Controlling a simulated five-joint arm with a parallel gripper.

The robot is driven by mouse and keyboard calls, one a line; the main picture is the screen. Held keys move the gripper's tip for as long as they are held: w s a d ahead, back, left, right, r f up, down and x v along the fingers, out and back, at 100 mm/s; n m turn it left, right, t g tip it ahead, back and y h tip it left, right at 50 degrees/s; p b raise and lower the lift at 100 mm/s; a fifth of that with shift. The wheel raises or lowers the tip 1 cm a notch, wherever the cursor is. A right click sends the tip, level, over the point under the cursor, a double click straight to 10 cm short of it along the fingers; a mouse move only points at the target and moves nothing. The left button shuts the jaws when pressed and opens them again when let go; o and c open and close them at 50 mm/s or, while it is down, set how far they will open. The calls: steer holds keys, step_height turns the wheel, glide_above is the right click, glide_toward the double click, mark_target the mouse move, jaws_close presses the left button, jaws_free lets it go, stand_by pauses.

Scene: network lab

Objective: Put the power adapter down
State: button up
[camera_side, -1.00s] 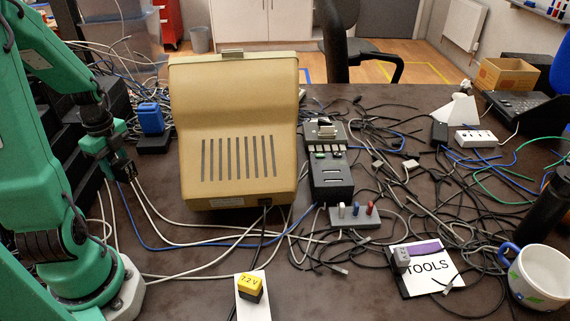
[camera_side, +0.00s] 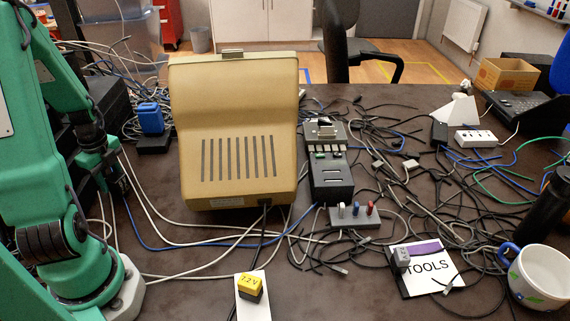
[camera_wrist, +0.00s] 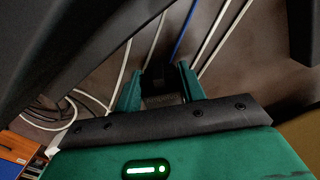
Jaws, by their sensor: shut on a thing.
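My gripper (camera_side: 116,176) hangs at the left of the table in the side view, partly behind my own arm. In the wrist view its two green fingers (camera_wrist: 160,88) are shut on a small dark block, which I take to be the power adapter (camera_wrist: 158,76). The adapter is dark against the dark table. In the side view only a small dark piece of it (camera_side: 123,186) shows below the fingers, low over the table near the cables. I cannot tell whether it touches the table.
White and blue cables (camera_side: 150,230) run beside and below my gripper. A beige monitor housing (camera_side: 235,130) stands to the right. A blue block on a dark base (camera_side: 151,118) is behind. A yellow block on a white stand (camera_side: 249,288) is in front.

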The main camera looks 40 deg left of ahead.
mark_target(109, 174)
steer(key=shift+f, duration=0.45)
steer(key=shift+f, duration=0.15)
steer(key=o, duration=1.1)
steer(key=shift+o, duration=0.2)
steer(key=shift+r, duration=0.2)
step_height(109, 174, up, 12)
steer(key=shift+w+d, duration=0.1)
